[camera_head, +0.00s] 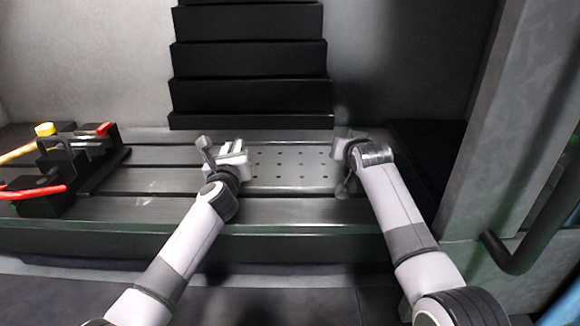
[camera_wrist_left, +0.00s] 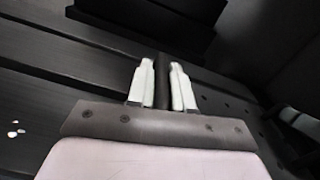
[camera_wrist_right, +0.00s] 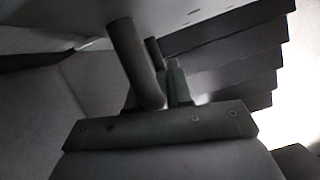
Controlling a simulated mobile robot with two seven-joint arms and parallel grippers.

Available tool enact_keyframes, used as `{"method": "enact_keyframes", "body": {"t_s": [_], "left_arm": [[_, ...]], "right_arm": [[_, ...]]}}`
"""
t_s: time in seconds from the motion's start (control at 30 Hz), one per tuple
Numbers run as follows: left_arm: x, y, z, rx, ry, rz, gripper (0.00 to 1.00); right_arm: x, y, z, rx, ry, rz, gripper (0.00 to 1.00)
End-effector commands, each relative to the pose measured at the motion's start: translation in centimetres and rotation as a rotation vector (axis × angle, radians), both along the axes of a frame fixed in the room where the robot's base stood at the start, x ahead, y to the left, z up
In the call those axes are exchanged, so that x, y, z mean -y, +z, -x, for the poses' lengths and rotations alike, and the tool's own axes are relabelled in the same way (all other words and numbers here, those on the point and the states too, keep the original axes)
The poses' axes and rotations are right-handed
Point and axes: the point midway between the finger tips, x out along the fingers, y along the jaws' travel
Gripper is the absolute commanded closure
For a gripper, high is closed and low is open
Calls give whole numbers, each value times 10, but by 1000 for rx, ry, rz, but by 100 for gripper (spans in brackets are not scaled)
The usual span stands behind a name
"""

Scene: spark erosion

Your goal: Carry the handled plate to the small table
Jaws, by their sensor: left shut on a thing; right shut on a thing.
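The handled plate (camera_head: 290,168) is a pale metal plate with rows of small holes, lying over the slotted machine bed between my two grippers. My left gripper (camera_head: 236,156) is at its left end, shut on a dark handle; the left wrist view shows the handle (camera_wrist_left: 163,70) between the pale fingers. My right gripper (camera_head: 343,163) is at its right end, shut on the other handle, a dark round bar (camera_wrist_right: 136,62) in the right wrist view. The grippers hide most of both handles in the head view. I do not see the small table.
On the left of the machine bed (camera_head: 150,180) stand black clamp blocks (camera_head: 85,160) with red and yellow handles. A black stepped cover (camera_head: 250,60) rises behind the plate. A grey column (camera_head: 505,130) and a dark pipe handle (camera_head: 530,240) stand at the right.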

Motion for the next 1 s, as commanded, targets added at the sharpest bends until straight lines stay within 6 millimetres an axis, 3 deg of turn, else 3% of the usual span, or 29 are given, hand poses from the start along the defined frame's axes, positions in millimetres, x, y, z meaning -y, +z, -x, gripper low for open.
{"method": "enact_keyframes", "body": {"t_s": [0.9, 0.93, 1.0], "left_arm": [[6, 0, 1, 1, -11, 7, 100], [8, 10, 0, 16, -15, 8, 100], [8, 10, 0, 16, -15, 8, 100]], "right_arm": [[-3, 0, 1, -1, 5, -3, 100], [-4, 10, -1, 19, 5, -5, 100], [-4, 10, -1, 20, 6, -5, 100]]}}
